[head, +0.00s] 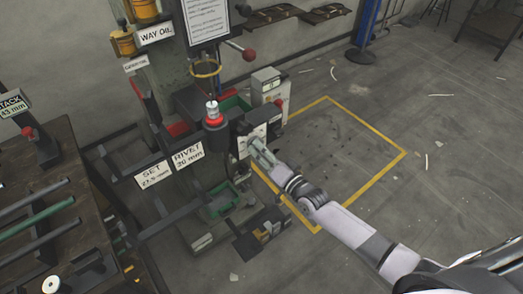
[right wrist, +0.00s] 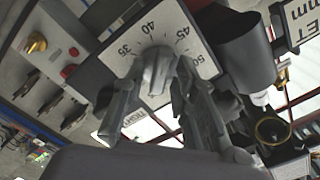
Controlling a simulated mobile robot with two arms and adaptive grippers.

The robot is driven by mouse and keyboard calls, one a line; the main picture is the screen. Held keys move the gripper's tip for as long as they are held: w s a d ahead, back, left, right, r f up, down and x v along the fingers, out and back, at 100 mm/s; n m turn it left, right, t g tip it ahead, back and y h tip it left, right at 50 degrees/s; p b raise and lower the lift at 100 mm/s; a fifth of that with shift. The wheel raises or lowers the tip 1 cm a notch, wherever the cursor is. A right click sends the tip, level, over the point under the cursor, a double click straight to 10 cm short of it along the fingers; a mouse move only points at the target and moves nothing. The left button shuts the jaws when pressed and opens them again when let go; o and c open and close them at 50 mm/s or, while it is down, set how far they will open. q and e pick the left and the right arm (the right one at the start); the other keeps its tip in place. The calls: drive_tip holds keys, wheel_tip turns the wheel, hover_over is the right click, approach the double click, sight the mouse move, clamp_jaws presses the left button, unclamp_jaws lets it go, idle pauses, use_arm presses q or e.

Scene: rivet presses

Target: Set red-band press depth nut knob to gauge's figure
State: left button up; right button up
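The press (head: 213,122) with a red band stands in the middle of the head view. Its depth dial plate (right wrist: 185,35) shows the figures 35, 40, 45 and 50 in the right wrist view. The grey depth nut knob (right wrist: 157,67) is on this plate. My right gripper (right wrist: 160,75) has one finger on each side of the knob, close against it; I cannot tell whether both fingers press on it. The right gripper (head: 257,148) hides the knob in the head view. A gauge (head: 14,103) marked STACK, its figure small, is at far left. My left gripper is out of view.
A SET sign (head: 154,174) and a RIVET sign (head: 188,154) hang in front of the press. A dark workbench (head: 60,235) with rods is at left. A yellow-lined floor area (head: 350,150) at right is clear apart from small specks.

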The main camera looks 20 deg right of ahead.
drive_tip(key=shift+o, duration=0.4)
drive_tip(key=v, duration=1.2)
drive_tip(key=shift+r, duration=0.1)
